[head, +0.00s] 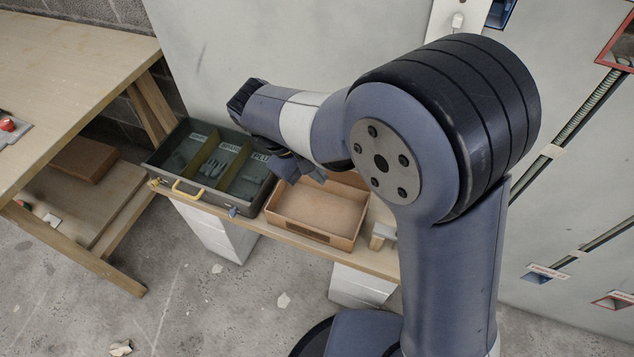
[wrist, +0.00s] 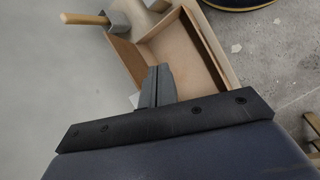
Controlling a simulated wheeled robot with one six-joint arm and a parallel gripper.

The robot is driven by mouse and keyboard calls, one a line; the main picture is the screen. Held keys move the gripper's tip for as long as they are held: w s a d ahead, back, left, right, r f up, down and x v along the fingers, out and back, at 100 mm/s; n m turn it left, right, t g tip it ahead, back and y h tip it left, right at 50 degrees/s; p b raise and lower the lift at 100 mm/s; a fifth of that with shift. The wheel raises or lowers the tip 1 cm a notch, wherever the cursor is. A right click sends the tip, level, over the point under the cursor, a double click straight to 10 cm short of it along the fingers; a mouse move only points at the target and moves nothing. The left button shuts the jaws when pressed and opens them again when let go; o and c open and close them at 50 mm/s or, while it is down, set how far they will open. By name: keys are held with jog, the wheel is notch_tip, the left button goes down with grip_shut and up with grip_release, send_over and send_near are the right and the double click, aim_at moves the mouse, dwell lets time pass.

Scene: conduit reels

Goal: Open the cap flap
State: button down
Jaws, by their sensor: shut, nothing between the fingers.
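My gripper (wrist: 158,72) is shut and empty in the wrist view, its grey fingers together. It is over the shelf area, with the open wooden tray beyond the fingertips. In the head view my arm partly hides it. I cannot tell which thing is the cap flap. Small framed openings with labels are on the grey wall at the right of the head view: a blue one (head: 538,278) and a red one (head: 614,301) low down, another red one (head: 622,45) at the upper right, and part of a blue one (head: 501,12) at the top. Their labels are too small to read.
A grey case (head: 188,190) with labelled compartments and a yellow handle stands on a low bench beside the wooden tray (head: 313,236). A mallet (wrist: 90,18) lies by the tray. A wooden table (head: 70,60) is at left. The concrete floor in front is mostly clear.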

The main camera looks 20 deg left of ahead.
jog(key=s+a+f+n+t+y+b, duration=0.15)
jog(key=s+n+t+b, duration=0.4)
jog(key=n, duration=0.55)
jog(key=s+a+f+n+t+y+b, duration=0.1)
jog(key=s+n+t+y+b, duration=0.35)
jog(key=n, duration=0.65)
jog(key=w+d+f+t+h+b, duration=0.1)
jog(key=w+b, duration=0.3)
jog(key=w, duration=0.9)
jog(key=shift+d+f+h, duration=0.2)
jog(key=shift+f+h, duration=0.2)
jog(key=shift+f, duration=0.2)
jog(key=shift+w+r, duration=0.1)
